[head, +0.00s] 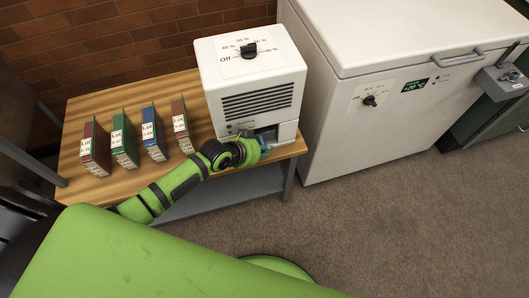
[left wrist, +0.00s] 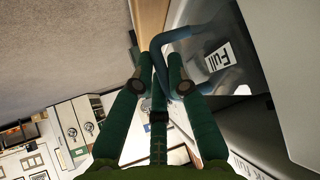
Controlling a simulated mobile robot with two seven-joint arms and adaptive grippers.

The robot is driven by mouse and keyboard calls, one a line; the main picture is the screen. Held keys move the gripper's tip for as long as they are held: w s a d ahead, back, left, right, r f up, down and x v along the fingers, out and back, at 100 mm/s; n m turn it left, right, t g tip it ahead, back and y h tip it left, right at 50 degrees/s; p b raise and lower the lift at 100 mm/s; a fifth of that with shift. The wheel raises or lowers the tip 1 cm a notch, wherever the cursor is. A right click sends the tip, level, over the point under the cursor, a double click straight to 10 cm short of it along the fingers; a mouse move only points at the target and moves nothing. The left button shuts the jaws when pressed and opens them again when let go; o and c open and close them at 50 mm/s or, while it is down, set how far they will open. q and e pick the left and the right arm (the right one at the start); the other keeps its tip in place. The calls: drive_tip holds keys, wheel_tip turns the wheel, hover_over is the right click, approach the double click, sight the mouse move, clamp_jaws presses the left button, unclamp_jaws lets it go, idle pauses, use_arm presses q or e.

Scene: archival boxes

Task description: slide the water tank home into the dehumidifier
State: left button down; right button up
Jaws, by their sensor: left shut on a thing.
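The white dehumidifier (head: 252,78) stands on the right end of the wooden bench, with a dial on top and a dark grille in front. The water tank (head: 270,136) shows as a small bluish part in the opening low on its front, mostly hidden by my gripper. In the left wrist view the tank (left wrist: 238,82) is grey and see-through, with a white "Full" label and a blue handle (left wrist: 164,55). My left gripper (head: 254,151) is at the tank's front, its green fingers (left wrist: 160,88) shut on the handle. How deep the tank sits is unclear. My right gripper is out of view.
Several lot binders (head: 124,141) stand on the bench (head: 95,108) left of the dehumidifier. A white chest freezer (head: 385,95) stands close on its right. A brick wall (head: 120,45) is behind. Carpeted floor (head: 400,220) in front of the freezer is clear.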

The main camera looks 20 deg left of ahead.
use_arm(q)
drive_tip(key=shift+f, duration=0.1)
idle(0.3)
drive_tip(key=c, duration=1.1)
unclamp_jaws()
drive_tip(key=shift+c, duration=0.2)
drive_tip(key=v, duration=1.2)
